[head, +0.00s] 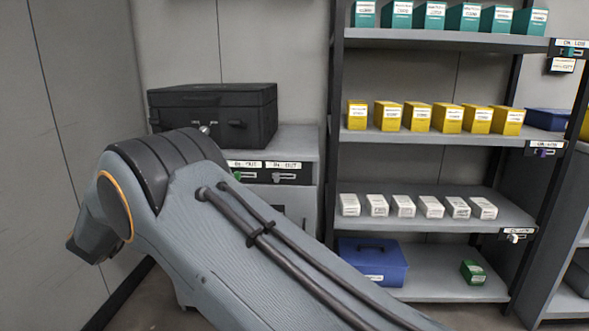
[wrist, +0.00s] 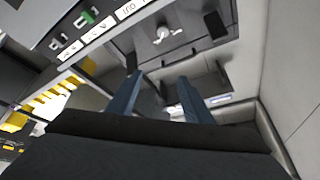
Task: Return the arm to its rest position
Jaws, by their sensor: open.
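My grey arm (head: 240,240) reaches up from the lower right across the head view. Its dark joint is at the left, in front of the cabinet and black case. In the head view the gripper fingers are hidden. In the wrist view my gripper (wrist: 157,98) shows two blue-grey fingers spread apart with nothing between them. Beyond them are the black case and the cabinet front, and the fingers look clear of both.
A black case (head: 213,117) sits on a grey cabinet (head: 297,143) with labelled slots. To the right, a shelf rack (head: 420,137) holds teal, yellow and white boxes, a blue case (head: 372,262) and a green box (head: 473,272). A wall stands close on the left.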

